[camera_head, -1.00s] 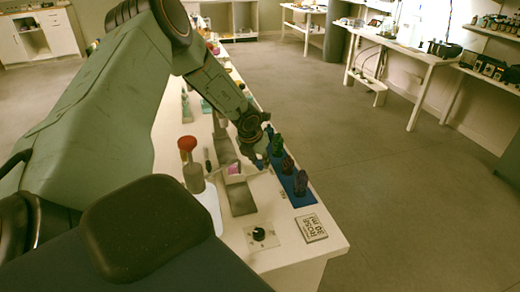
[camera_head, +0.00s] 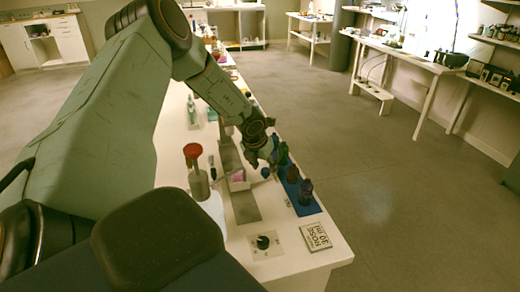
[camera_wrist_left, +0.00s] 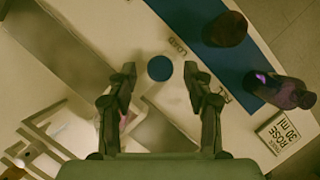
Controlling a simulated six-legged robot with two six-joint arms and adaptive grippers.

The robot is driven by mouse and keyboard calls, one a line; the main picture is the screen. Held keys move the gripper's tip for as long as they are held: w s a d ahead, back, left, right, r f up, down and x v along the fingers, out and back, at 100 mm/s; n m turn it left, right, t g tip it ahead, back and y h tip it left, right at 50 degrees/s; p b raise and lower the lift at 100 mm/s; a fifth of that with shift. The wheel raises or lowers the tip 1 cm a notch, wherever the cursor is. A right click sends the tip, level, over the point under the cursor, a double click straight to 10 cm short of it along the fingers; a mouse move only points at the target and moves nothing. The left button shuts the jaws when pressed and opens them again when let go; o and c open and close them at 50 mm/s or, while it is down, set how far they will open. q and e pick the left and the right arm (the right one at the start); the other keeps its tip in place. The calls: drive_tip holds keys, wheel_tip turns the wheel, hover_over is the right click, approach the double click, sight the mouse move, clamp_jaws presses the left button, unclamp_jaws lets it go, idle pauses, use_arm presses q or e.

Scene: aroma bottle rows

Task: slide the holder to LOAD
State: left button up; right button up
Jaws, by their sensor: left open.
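A round blue knob (camera_head: 265,172) stands at the front part of the white table, beside a pale holder (camera_head: 237,185) with something pink in it. Whether the knob is joined to the holder is hard to tell. In the left wrist view the knob (camera_wrist_left: 160,68) lies between the two fingertips, with a gap to each side. My left gripper (camera_head: 262,160) points down over it, open and empty. The word LOAD (camera_wrist_left: 178,47) is printed on the table just beyond the knob. Another printed label (camera_wrist_left: 240,98) is partly hidden by the right finger. My right gripper is out of view.
Dark bottles, one green (camera_head: 282,153), one brown (camera_head: 293,173) and one purple (camera_head: 306,190), stand on a blue strip (camera_head: 309,208) close to the right.

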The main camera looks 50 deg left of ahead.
use_arm(q)
drive_tip(key=v, duration=1)
drive_tip(key=shift+s+r, duration=0.15)
drive_tip(key=shift+r, duration=0.15)
idle(0.4)
